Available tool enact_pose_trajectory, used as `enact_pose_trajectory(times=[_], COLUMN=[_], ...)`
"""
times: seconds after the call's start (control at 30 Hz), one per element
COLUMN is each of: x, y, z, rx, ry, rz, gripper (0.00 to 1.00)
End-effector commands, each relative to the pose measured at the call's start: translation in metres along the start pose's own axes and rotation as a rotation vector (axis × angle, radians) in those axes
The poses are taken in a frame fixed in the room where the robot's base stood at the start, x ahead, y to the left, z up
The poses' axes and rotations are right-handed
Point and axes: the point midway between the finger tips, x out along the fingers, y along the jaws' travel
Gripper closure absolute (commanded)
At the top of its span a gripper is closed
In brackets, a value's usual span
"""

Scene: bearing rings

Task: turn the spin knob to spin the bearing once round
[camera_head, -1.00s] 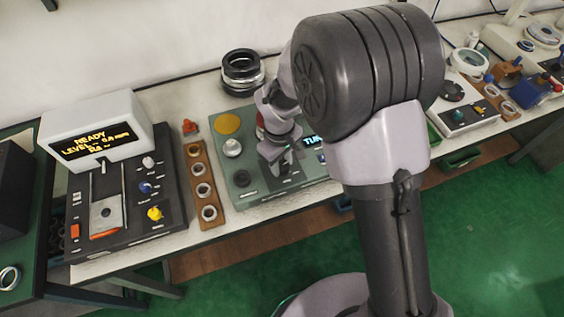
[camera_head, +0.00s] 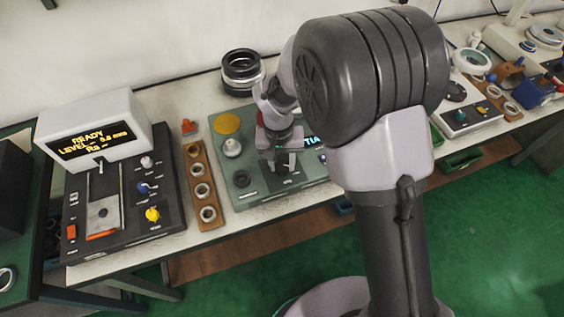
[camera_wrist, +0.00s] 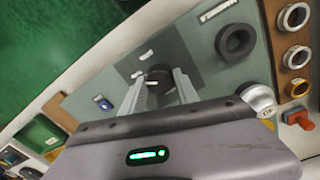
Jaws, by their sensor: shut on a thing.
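The spin knob (camera_wrist: 158,78) is a dark round knob with a white mark, on a dark plate of the grey-green bearing tester (camera_head: 232,200). My gripper (camera_wrist: 160,88) is over it, with one finger on each side, shut on the knob. In the head view my gripper (camera_head: 282,166) reaches down to the tester's front part, and my arm hides part of the tester and its display (camera_head: 313,142). A dark ring (camera_wrist: 236,41) sits on the tester near the knob, apart from my gripper. I cannot tell which ring is the bearing being spun.
A wooden rack (camera_head: 218,217) with several rings stands left of the tester. Further left is a dark device (camera_head: 168,224) with a lit display (camera_head: 90,143). Stacked black rings (camera_head: 241,70) stand behind the tester. More devices stand at the right.

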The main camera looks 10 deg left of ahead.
Motion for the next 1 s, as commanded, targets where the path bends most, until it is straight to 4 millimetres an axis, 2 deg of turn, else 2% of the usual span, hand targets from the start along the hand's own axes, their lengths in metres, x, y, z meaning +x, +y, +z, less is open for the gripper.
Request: enact_pose_trajectory(times=[0.67, 0.7, 0.77, 1.0], x=[-0.0002, -0.0002, -0.0002, -0.0001], y=[0.0, 0.0, 0.0, 0.0], z=[-0.0004, -0.0004, -0.0003, -0.0002], rx=[0.049, 0.049, 0.049, 0.049], ry=[-0.002, -0.002, -0.002, -0.002], rz=[0.0, 0.0, 0.0, 0.0], gripper=[1.0, 0.55, 0.44, 0.42])
